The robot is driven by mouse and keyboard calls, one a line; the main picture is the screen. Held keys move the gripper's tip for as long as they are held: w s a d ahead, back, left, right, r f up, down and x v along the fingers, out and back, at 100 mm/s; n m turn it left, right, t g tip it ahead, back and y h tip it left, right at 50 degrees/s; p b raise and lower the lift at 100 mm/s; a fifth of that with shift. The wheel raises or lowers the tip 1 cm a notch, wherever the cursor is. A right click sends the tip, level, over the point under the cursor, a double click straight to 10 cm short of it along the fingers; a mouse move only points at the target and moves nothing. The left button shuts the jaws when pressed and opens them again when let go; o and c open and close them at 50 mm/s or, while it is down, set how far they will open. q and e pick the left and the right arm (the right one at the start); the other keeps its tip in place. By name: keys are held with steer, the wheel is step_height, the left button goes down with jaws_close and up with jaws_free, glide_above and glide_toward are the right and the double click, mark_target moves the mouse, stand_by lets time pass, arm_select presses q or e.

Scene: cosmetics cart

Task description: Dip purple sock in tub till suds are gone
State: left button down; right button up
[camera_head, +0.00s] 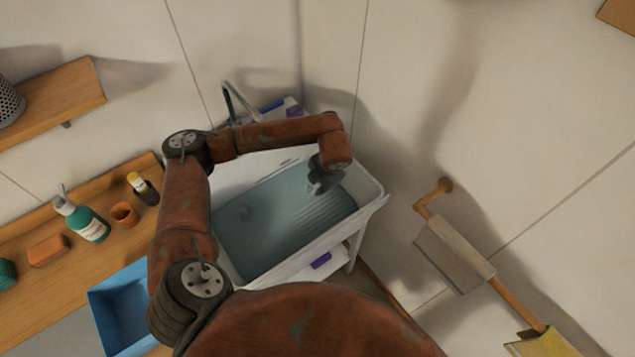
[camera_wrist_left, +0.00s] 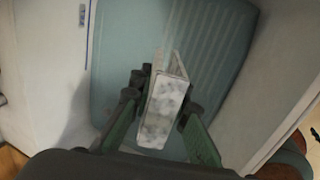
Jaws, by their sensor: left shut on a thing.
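The tub (camera_head: 285,215) is a white basin with blue-green water or lining and a ribbed slope at its right. My left gripper (camera_head: 320,184) reaches down over the tub's right part. In the left wrist view, the left gripper (camera_wrist_left: 165,103) is shut on a thin, folded, pale thing (camera_wrist_left: 163,112) with white suds-like blotches, perhaps the sock. No purple shows on it. The tub (camera_wrist_left: 160,30) lies beyond it in that view. I cannot tell whether the held thing touches the water. My right gripper is not in view.
A faucet (camera_head: 230,100) stands at the tub's back. A wooden counter at left holds a green bottle (camera_head: 90,222) and orange soap (camera_head: 48,250). A blue bin (camera_head: 118,305) stands near. A rail with cloth (camera_head: 455,255) is right.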

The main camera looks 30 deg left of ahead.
arm_select(q)
steer(key=shift+f+b, duration=4.35)
steer(key=shift+f, duration=3.05)
steer(key=shift+f+b, duration=0.7)
steer(key=shift+f, duration=0.6)
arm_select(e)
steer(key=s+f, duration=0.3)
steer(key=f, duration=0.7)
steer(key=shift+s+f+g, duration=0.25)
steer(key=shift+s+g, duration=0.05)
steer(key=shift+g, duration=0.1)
arm_select(q)
steer(key=shift+w+d, duration=0.1)
steer(key=shift+w, duration=0.3)
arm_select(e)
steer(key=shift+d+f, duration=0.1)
arm_select(q)
steer(key=shift+s, duration=0.15)
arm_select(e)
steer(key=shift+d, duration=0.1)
arm_select(q)
steer(key=shift+s, duration=0.25)
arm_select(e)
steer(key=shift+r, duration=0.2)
arm_select(q)
steer(key=shift+w, duration=0.4)
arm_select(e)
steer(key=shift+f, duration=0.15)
arm_select(q)
steer(key=shift+s, duration=0.2)
